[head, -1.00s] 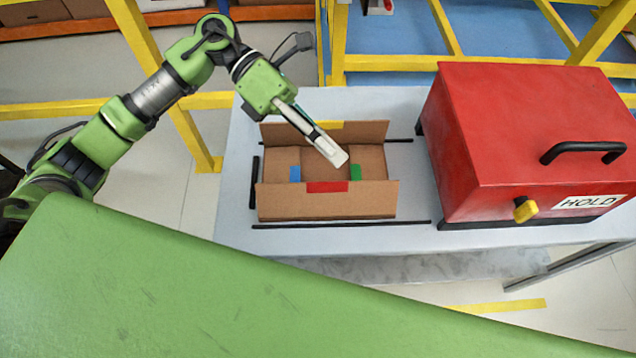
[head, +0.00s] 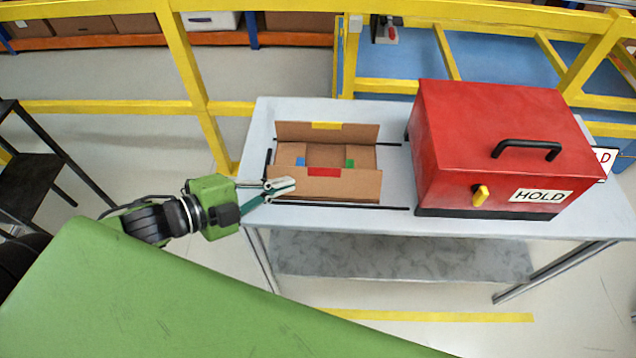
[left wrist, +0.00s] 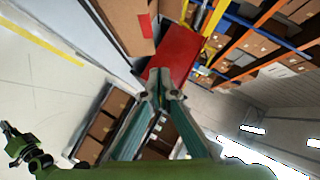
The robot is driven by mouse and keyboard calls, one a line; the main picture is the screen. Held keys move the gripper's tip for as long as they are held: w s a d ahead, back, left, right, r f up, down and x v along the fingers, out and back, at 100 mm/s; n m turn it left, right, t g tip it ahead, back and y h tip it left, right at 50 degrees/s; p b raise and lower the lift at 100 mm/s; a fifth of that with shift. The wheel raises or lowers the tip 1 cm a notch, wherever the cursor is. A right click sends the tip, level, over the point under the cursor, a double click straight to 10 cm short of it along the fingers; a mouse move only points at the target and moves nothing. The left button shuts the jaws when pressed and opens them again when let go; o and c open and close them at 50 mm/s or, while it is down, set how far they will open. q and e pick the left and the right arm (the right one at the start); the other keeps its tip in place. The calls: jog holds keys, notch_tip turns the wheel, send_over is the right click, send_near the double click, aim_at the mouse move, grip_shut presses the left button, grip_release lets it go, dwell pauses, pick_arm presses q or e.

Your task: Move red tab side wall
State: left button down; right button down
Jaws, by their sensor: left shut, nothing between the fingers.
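An open cardboard box (head: 348,187) lies on the table, its near side wall carrying a red tab (head: 323,172) at the top edge. The far wall bears a yellow tab (head: 325,126); a blue tab (head: 300,161) is at the left and a green tab (head: 350,163) at the right. My left gripper (head: 288,187) is shut and empty at the left end of the red-tab wall; I cannot tell whether it touches it. My right gripper is not in view.
A red case (head: 490,140) with a black handle, yellow latch and HOLD label stands right of the box. Black strips (head: 350,206) edge the box's place on the grey table (head: 395,225). Yellow rails (head: 185,90) stand behind, and a dark step stool is at far left.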

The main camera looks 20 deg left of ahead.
pick_arm(q)
jog(key=s, duration=0.1)
send_near(330, 172)
jog(key=shift+g, duration=0.3)
jog(key=x, duration=0.5)
jog(key=shift+d+r, duration=0.25)
jog(key=shift+r, duration=0.2)
jog(key=shift+w+a+f+p, duration=0.15)
jog(key=shift+w+f+p, duration=0.15)
jog(key=shift+w+f, duration=0.1)
jog(key=shift+r, duration=0.1)
